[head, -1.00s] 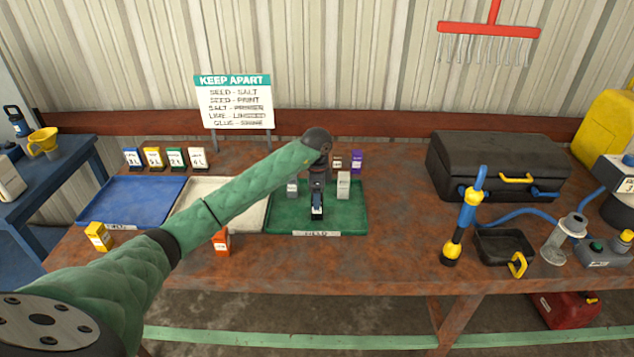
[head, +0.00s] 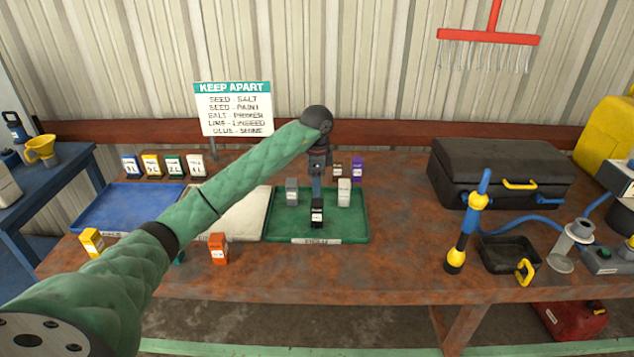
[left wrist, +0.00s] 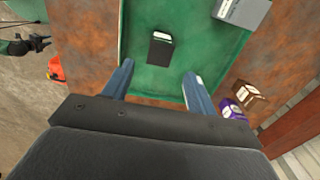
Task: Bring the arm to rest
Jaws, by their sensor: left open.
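My left gripper (head: 317,188) is open and empty above the green tray (head: 356,228), over a small black box (head: 317,213). In the left wrist view its two blue fingers (left wrist: 158,68) are spread wide, with the black box (left wrist: 160,50) beyond the tips and apart from them. The black box stands on the tray between a grey box (head: 292,192) and a white box (head: 344,192). My left forearm crosses and partly hides the cream tray (head: 247,218). My right gripper is not in view.
A blue tray (head: 125,207), a yellow box (head: 91,242) and an orange box (head: 219,249) are at left. A purple item (head: 357,168) and a brown box (head: 337,171) stand behind the green tray. A black case (head: 500,172) and a blue-yellow tool (head: 467,225) are at right.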

